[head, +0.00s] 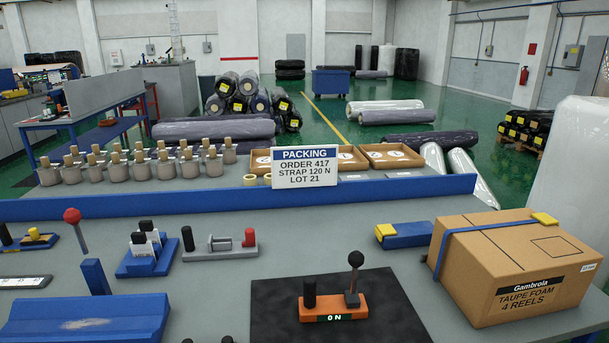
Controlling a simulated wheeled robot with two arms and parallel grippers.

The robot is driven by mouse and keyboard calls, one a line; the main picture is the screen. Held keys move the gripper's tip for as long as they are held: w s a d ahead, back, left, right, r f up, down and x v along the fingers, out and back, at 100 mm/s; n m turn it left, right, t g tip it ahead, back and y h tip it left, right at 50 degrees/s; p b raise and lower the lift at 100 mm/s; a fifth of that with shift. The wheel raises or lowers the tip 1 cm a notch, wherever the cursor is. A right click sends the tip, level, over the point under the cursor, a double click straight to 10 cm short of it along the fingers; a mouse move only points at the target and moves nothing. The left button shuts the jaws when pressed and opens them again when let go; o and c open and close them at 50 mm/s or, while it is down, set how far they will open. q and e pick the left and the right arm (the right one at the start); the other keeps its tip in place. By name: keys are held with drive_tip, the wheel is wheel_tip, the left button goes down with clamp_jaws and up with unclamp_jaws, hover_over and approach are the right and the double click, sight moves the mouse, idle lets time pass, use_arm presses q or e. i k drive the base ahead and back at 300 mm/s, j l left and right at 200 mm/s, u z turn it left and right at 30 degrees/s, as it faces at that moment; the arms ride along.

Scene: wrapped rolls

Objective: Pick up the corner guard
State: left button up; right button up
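A small yellow piece (543,219), which looks like a corner guard, sits on the top back right edge of the cardboard box (491,283), at the end of the blue strap (480,230). A second yellow piece (385,231) sits at the left end of a blue block (415,235) on the table, left of the box. I cannot tell for sure which one the task means. The box is closed and labelled "TAUPE FOAM 4 REELS". Neither of my grippers is in the head view.
A black mat (385,300) with an orange lever unit (333,309) reading "ON" lies left of the box. Blue fixtures (148,252) and a red-knobbed lever (72,216) stand further left. A blue ledge (230,202) with a packing sign (304,167) runs along the back.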

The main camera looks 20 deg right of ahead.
sight(382, 230)
drive_tip(key=z, duration=1.1)
